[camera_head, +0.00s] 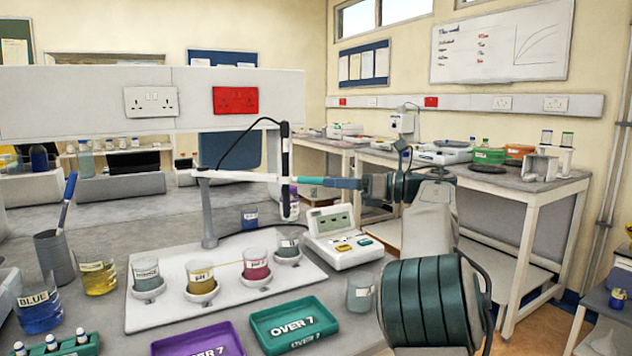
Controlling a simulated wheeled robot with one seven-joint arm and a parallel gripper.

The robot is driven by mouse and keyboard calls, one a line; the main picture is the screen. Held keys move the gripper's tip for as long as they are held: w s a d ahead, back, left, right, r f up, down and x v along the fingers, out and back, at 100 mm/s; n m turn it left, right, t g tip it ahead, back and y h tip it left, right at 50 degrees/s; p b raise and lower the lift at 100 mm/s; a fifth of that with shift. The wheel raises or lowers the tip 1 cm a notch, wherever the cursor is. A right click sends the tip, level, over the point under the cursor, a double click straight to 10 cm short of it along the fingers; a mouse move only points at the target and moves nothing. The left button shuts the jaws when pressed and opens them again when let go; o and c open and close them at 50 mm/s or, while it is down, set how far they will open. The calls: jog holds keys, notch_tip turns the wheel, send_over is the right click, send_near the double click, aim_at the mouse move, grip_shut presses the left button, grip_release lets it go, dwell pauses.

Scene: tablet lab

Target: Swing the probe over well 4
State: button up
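The probe (286,160) is a dark upright rod with a black cable, hung at the end of a pale swing arm (235,176) on a grey post (208,215). Four labelled cups stand in a row on the white board (225,305): a grey one (147,274), a yellow one (201,283), a pink one (256,266) and a grey-blue one (288,248) at the right. No well numbers are readable. In the picture the probe hangs above the grey-blue cup; exact alignment is unclear. My gripper (298,182) reaches in from the right, its fingertips at the probe; its grip is unclear.
A white meter (341,238) stands right of the cups. A clear beaker (360,294), purple tray (198,340) and green tray (294,324) lie in front. Blue (38,308) and yellow (97,278) beakers and a grey pot (54,256) stand left. A dark blue cup (250,217) stands behind.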

jog(key=v, duration=0.7)
jog(key=shift+a, duration=0.1)
